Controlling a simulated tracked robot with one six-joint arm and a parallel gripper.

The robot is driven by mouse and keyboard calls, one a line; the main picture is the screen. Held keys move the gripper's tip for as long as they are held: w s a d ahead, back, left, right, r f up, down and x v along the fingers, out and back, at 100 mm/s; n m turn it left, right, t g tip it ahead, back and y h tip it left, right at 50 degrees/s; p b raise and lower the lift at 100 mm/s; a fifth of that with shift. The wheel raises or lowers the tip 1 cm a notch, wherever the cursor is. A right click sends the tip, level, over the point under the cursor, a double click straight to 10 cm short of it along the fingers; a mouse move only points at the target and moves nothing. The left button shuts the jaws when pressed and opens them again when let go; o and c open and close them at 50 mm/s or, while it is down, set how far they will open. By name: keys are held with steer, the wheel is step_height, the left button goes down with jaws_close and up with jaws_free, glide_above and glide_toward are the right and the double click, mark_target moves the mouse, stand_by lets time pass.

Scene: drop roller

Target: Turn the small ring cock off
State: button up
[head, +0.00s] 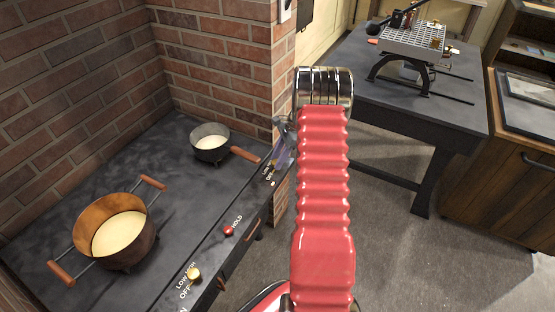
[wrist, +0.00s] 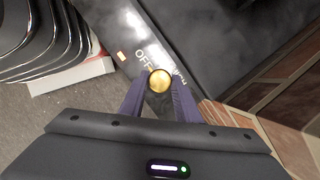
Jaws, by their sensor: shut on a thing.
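The small ring cock is a round brass knob (wrist: 159,81) on the dark front panel, seen between my fingertips in the wrist view. My gripper (wrist: 160,86) is shut on it, with one purple-grey finger on each side. The printed word OFF lies just above the knob in that view, and the other lettering beside it is partly covered. In the head view my gripper (head: 284,148) is at the panel's far end beside the small pot (head: 210,146). My red arm hides part of it, and the knob's pointing direction is not clear.
A second brass knob (head: 193,273) and a red HOLD button (head: 229,231) sit nearer on the panel. A large pot (head: 117,232) stands on the dark hob (head: 185,205). Brick walls (head: 215,60) rise behind and beside it. A dark table (head: 400,115) stands at right.

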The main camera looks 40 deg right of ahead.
steer(key=o, duration=1)
steer(key=v, duration=1.3)
steer(key=shift+s+d+r, duration=0.1)
steer(key=shift+d+r, duration=0.1)
steer(key=shift+r, duration=0.05)
